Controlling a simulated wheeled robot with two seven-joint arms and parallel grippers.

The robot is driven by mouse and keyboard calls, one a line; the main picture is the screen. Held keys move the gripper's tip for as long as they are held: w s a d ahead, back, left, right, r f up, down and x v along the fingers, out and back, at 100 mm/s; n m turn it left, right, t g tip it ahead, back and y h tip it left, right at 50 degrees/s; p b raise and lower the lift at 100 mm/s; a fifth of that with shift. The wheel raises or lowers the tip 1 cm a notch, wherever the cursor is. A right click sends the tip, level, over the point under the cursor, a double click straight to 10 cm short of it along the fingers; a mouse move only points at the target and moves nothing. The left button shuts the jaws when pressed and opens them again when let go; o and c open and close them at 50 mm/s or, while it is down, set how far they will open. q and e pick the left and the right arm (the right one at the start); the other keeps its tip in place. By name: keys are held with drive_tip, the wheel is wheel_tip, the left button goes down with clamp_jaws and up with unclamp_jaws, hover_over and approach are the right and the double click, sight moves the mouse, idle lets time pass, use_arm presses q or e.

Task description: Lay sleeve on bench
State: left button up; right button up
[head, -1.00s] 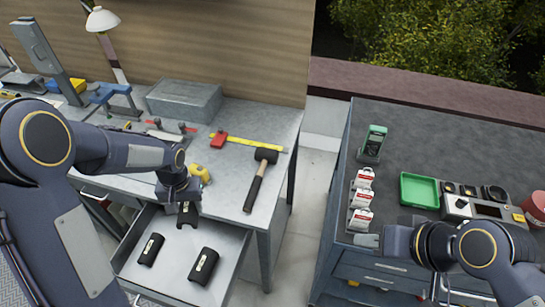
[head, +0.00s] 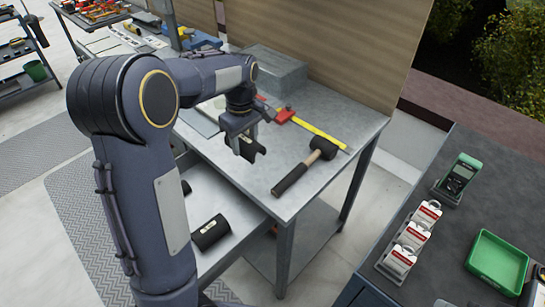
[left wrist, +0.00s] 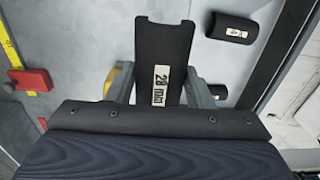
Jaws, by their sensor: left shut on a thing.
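My left gripper (head: 242,134) is shut on a black half-round sleeve (head: 250,151), which hangs from its fingers above the front left part of the grey bench (head: 345,106). In the left wrist view the held sleeve (left wrist: 165,45) bears a "28 mm" label and lies between the two fingers. One sleeve (head: 210,233) lies in the open drawer (head: 238,222) below; another (head: 186,187) is partly hidden behind my arm. My right gripper is out of view.
A black mallet (head: 308,165) lies near the bench's right part. A yellow rule (head: 322,135) and red tool (head: 284,115) lie behind the gripper. A grey box (head: 272,70) stands at the back. Bench surface between gripper and mallet is clear.

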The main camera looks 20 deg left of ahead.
use_arm(q)
hover_over(271, 165)
drive_tip(key=f, duration=0.6)
drive_tip(key=shift+s+a+f+p, duration=0.15)
drive_tip(key=shift+s+a+p, duration=0.15)
drive_tip(key=shift+p, duration=0.1)
drive_tip(key=f, duration=0.3)
drive_tip(key=shift+w+d+p, duration=0.25)
drive_tip(key=shift+d+p, duration=0.05)
drive_tip(key=shift+p, duration=0.1)
drive_tip(key=shift+f, duration=0.5)
drive_tip(key=o, duration=0.9)
drive_tip(key=shift+f, duration=0.1)
drive_tip(key=shift+o, duration=0.2)
